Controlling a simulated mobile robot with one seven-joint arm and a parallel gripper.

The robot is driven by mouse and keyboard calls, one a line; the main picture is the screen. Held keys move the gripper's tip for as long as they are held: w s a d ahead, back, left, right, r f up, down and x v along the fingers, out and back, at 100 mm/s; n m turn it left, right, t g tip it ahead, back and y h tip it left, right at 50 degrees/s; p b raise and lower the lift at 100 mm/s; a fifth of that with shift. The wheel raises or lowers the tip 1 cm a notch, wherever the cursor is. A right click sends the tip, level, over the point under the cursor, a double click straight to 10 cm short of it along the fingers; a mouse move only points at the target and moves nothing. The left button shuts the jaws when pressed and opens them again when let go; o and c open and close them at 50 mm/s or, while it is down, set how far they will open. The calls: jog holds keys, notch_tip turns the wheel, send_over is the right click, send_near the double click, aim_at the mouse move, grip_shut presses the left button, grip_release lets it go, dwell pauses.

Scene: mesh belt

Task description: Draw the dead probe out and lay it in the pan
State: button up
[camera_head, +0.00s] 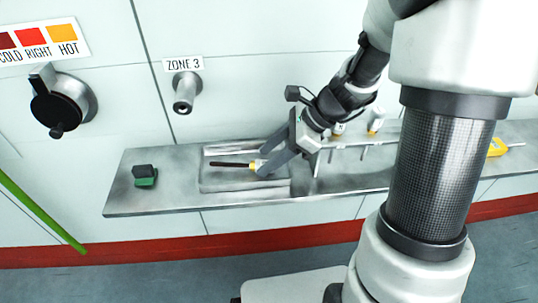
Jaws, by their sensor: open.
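The probe (232,165), a dark rod with a yellow and white end, appears to lie in the shallow metal pan (245,189) on the shelf, dark tip to the left. My gripper (263,162) is low over the right part of the pan, its open fingers around or just above the probe's yellow and white end. Whether they touch it cannot be told. The metal port (185,93) under the ZONE 3 sign (184,64) has no probe handle standing out of it.
A green block with a dark top (145,176) sits at the shelf's left. A rack (350,145) with white-capped items (376,120) stands right of the pan. A yellow tool (497,147) lies far right. A black knob (58,108) is on the wall. The shelf's left end has free room.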

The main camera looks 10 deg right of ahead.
jog(key=p+v, duration=0.4)
jog(key=v, duration=1.3)
jog(key=shift+d+r, duration=0.2)
jog(key=shift+a, duration=0.1)
